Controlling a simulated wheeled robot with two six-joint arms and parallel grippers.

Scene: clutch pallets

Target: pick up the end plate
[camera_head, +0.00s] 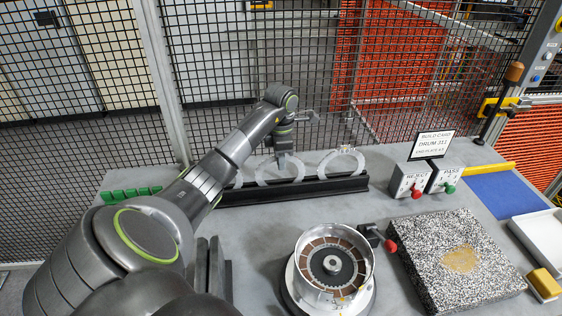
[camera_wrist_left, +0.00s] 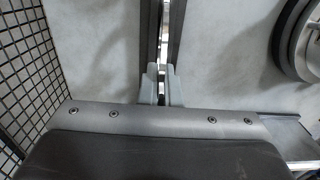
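Pale ring-shaped plates stand upright in a long black rack (camera_head: 300,190) at the back of the table; I cannot tell which is named the end plate. One plate (camera_head: 263,176) stands below my left gripper, another plate (camera_head: 343,162) to its right, and part of a third shows at the left behind my arm. My left gripper (camera_head: 286,155) points down at the top of the middle plate. In the left wrist view its two fingers (camera_wrist_left: 162,80) are close together over the rack slot, with a thin bright edge between them. Contact is unclear. My right gripper is out of view.
A metal drum (camera_head: 301,268) with a brown-segmented disc stands at the front centre. A speckled slab (camera_head: 490,285) lies to its right. Two switch boxes (camera_head: 410,176) and a build card (camera_head: 432,145) stand behind. Wire mesh (camera_head: 240,60) closes off the back.

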